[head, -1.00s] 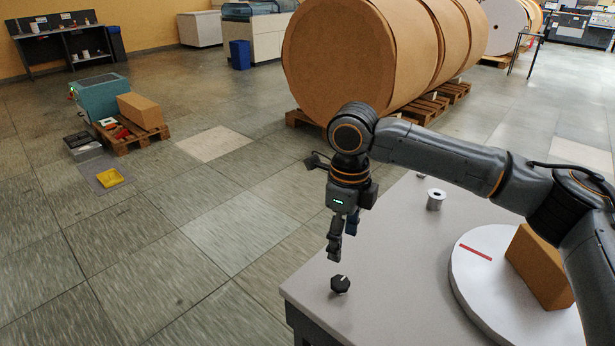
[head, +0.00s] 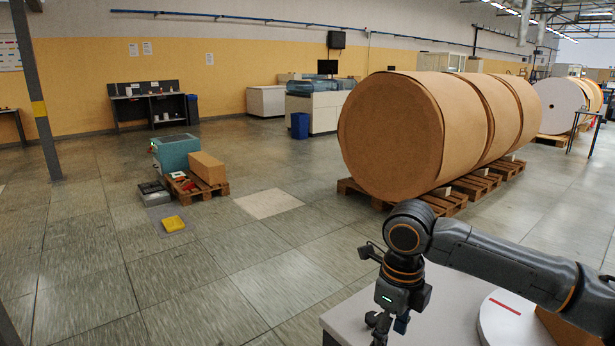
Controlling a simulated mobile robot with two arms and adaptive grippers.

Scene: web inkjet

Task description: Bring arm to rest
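My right arm comes in from the right edge and bends down over the grey table (head: 345,317) at the bottom right. My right gripper (head: 387,325) points down above the table's near left part. Its fingertips are cut off by the bottom edge, so its opening and what lies under it are hidden. I see nothing held in the visible part. My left gripper is not in view.
A white round turntable (head: 495,325) with a red mark and part of a cardboard box (head: 563,328) lies under my arm. The floor to the left is mostly clear, with a loaded pallet (head: 205,192).

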